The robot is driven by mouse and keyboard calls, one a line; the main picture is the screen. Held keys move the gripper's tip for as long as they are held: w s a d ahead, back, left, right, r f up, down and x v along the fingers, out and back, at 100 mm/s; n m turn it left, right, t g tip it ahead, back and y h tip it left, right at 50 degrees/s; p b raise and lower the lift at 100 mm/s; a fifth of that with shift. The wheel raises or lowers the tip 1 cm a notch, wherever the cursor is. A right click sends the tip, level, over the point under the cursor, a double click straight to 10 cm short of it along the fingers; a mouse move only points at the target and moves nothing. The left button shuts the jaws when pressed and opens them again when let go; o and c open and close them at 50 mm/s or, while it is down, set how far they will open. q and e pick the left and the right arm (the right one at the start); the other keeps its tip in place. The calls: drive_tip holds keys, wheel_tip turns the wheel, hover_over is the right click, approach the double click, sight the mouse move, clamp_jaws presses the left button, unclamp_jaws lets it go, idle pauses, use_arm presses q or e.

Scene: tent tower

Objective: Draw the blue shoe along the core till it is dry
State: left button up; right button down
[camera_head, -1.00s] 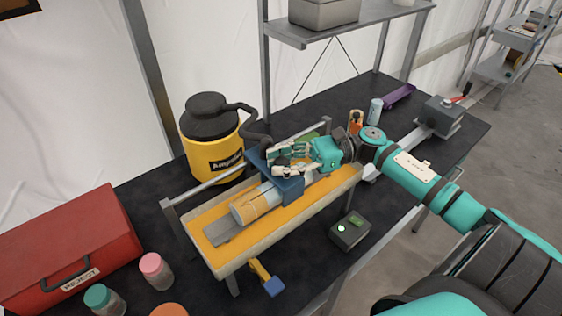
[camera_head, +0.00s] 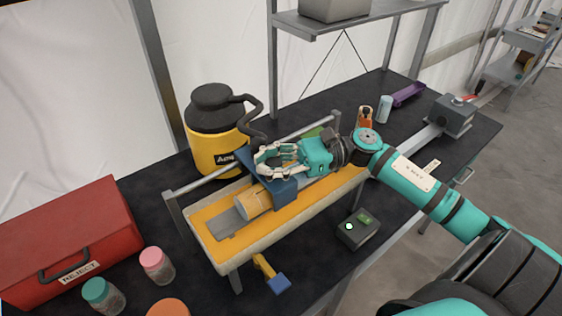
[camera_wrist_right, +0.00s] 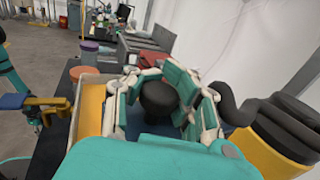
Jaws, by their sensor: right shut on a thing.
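The blue shoe (camera_head: 284,192) sits over the tan core (camera_head: 251,201) and hides its middle. The core lies lengthwise in a long trough (camera_head: 203,215) with an orange lining. Its near-left end is bare and looks pale and matte, with a thin dark line on top. My right gripper (camera_head: 268,160) is on top of the shoe, its fingers curled around the handle. In the right wrist view the fingers (camera_wrist_right: 160,82) close around a black knob (camera_wrist_right: 158,98), with blue of the shoe below it. My left gripper does not show.
A yellow canister (camera_head: 212,150) with a black hose stands behind the trough. A metal rail (camera_head: 210,182) runs along its back. A red box (camera_head: 70,240), lidded jars (camera_head: 157,265), a yellow-and-blue tool (camera_head: 277,283) and a dark box with a green light (camera_head: 358,230) stand around it.

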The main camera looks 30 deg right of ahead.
drive_tip(key=shift+s+a+f, duration=0.15)
drive_tip(key=shift+a, duration=0.25)
drive_tip(key=shift+s+a+f, duration=0.1)
drive_tip(key=shift+a+f, duration=0.05)
drive_tip(key=shift+a, duration=0.25)
drive_tip(key=shift+d, duration=0.15)
drive_tip(key=c, duration=1.9)
unclamp_jaws()
drive_tip(key=shift+d, duration=0.1)
drive_tip(key=o, duration=0.9)
drive_tip(key=shift+s+d+r, duration=0.1)
drive_tip(key=shift+s+r, duration=0.1)
drive_tip(key=shift+s, duration=0.1)
drive_tip(key=shift+w+d, duration=0.1)
drive_tip(key=shift+w, duration=0.05)
drive_tip(key=shift+d, duration=0.15)
drive_tip(key=v, duration=1.1)
drive_tip(key=shift+d+r, duration=0.1)
drive_tip(key=shift+d, duration=0.2)
